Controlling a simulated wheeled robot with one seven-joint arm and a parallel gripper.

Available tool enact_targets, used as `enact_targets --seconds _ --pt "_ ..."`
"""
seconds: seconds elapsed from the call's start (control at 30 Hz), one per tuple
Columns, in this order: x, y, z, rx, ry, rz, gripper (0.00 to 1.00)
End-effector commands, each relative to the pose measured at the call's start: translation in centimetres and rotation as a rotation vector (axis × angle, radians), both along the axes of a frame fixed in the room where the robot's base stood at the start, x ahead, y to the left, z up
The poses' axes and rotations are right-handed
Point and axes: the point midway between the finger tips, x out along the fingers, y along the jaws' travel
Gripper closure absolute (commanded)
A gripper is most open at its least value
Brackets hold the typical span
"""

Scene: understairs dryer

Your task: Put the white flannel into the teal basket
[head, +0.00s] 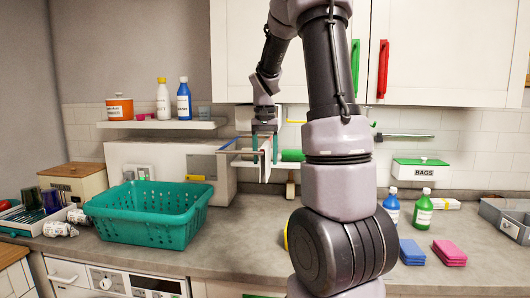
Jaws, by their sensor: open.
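The teal basket (150,232), with holes in its sides, stands upright on the counter at the left; its inside looks empty as far as I can see. My gripper (265,150) points down in front of the back wall, above and to the right of the basket. Its two fingers are apart. A narrow pale piece (266,163) shows between or just behind the fingers, by a thin rail; it may be the white flannel, but it is too small to be sure. My arm hides part of the wall and counter.
A shelf (160,124) with bottles and an orange tin is above the basket. Blue (392,208) and green (423,210) bottles and blue (412,252) and pink (449,252) cloth stacks are at the right. A wooden box (75,182) is left.

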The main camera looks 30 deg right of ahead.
Motion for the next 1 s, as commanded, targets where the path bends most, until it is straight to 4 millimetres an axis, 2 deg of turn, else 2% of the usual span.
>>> enact_targets --seconds 0.13,0.3,0.57,1.0 --pt "0.0 0.0 0.0 0.0 0.0 0.0 0.38" --pt "0.0 0.0 0.0 0.0 0.0 0.0 1.0" --pt "0.0 0.0 0.6 -0.001 -0.001 0.0 1.0" --pt "0.0 0.0 4.2 0.0 -0.002 0.0 1.0"
